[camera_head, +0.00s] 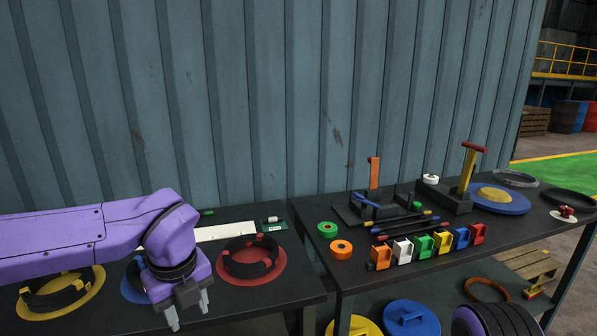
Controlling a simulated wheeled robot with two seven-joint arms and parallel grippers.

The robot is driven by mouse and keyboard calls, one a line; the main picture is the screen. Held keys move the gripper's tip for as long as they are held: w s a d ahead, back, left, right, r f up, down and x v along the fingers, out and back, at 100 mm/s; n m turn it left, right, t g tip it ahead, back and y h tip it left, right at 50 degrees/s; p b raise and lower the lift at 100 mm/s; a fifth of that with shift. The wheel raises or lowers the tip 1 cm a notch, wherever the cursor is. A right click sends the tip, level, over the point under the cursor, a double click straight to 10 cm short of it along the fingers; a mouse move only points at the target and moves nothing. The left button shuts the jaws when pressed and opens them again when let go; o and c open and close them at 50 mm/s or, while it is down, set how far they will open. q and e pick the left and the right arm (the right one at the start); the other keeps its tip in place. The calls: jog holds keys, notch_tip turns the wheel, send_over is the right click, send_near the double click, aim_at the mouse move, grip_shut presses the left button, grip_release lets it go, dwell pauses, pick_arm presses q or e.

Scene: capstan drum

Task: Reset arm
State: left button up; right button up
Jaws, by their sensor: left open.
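My left arm comes in from the left, purple with a black wrist band. My left gripper (189,311) hangs over the front of the left black table (240,304), its two grey fingers pointing down and apart, with nothing between them. Beside it to the right is a red disc with a black ring (250,257) on it. A blue disc (132,282) is partly hidden behind my wrist. A yellow disc with a black ring (58,292) lies at the far left, partly covered by my forearm. My right gripper is not in view.
The right table (333,280) holds several coloured blocks in a row (422,246), orange and green rolls, a black fixture with an orange upright (374,172), and a yellow lever with a red handle (468,168). A blue corrugated wall (270,100) stands close behind both tables.

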pick_arm(q)
jog(key=a+f+m+t+y, duration=0.2)
jog(key=a+f+m+t, duration=0.1)
jog(key=f+m, duration=0.85)
jog(key=a+f+m+t+y, duration=0.3)
jog(key=a+f+m, duration=0.1)
jog(key=f+m, duration=0.8)
jog(key=s+a+f+m+g, duration=0.1)
jog(key=s+f+m, duration=0.3)
jog(key=s, duration=0.4)
jog(key=s+a+f+m+g+h, duration=0.1)
jog(key=s+f+m, duration=0.4)
jog(key=s, duration=0.3)
jog(key=s+a+f+m+g+h, duration=0.1)
jog(key=s+a+f+m, duration=0.1)
jog(key=s+f+m, duration=0.3)
jog(key=s+f, duration=0.1)
jog(key=s, duration=0.2)
jog(key=shift+g, duration=0.4)
jog(key=shift+f, duration=0.1)
